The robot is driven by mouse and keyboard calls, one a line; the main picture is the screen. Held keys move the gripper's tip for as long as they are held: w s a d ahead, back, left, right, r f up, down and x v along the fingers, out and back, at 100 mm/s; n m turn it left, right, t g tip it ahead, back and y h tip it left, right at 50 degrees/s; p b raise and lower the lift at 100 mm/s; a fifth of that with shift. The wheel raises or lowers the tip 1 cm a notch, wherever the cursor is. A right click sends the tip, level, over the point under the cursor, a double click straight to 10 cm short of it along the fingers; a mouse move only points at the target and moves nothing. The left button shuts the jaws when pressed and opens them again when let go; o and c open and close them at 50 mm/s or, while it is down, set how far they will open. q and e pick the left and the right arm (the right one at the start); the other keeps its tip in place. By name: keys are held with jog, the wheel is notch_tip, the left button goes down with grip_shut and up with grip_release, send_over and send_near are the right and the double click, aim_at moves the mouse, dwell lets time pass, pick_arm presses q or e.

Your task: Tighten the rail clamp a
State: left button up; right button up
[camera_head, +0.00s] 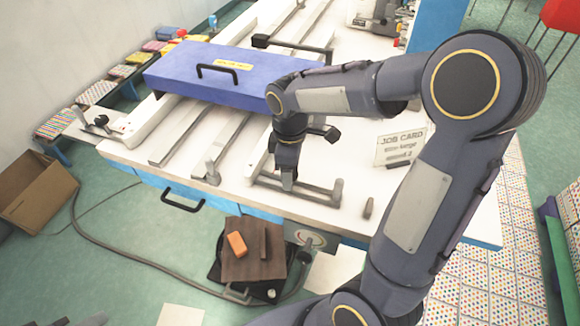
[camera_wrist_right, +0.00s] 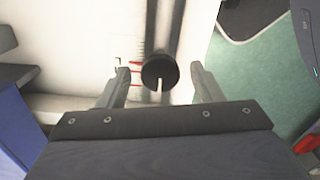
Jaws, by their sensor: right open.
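My right gripper (camera_head: 287,183) points down over the front part of the white table, beside a grey metal rail piece. In the right wrist view its two fingers (camera_wrist_right: 160,85) are apart, with a round black knob (camera_wrist_right: 160,71) showing between them. The knob has a pale slot or pointer line. I cannot tell whether the fingers touch it. Red marks (camera_wrist_right: 136,73) lie on the white surface left of the knob. No label shows which clamp is rail clamp a. My left gripper is not in view.
A blue case (camera_head: 215,75) with a black handle lies across the rails behind. A job card (camera_head: 400,147) stands to the right. Another black-knobbed fitting (camera_head: 100,121) is at the far left. A brown board (camera_head: 252,255) with an orange block is below the front edge.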

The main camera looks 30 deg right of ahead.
notch_tip(320, 180, up, 8)
jog(key=shift+f, duration=0.1)
dwell(0.6)
jog(key=s+a+m+t+y, duration=0.2)
jog(key=s+m, duration=0.4)
jog(key=s, duration=0.2)
jog(key=s+a+f+m+t+y, duration=0.1)
jog(key=s+a+m+t, duration=0.1)
jog(key=s+m, duration=0.4)
jog(key=shift+s+t+y, duration=0.4)
jog(key=shift+s+t, duration=0.4)
jog(key=shift+s, duration=0.45)
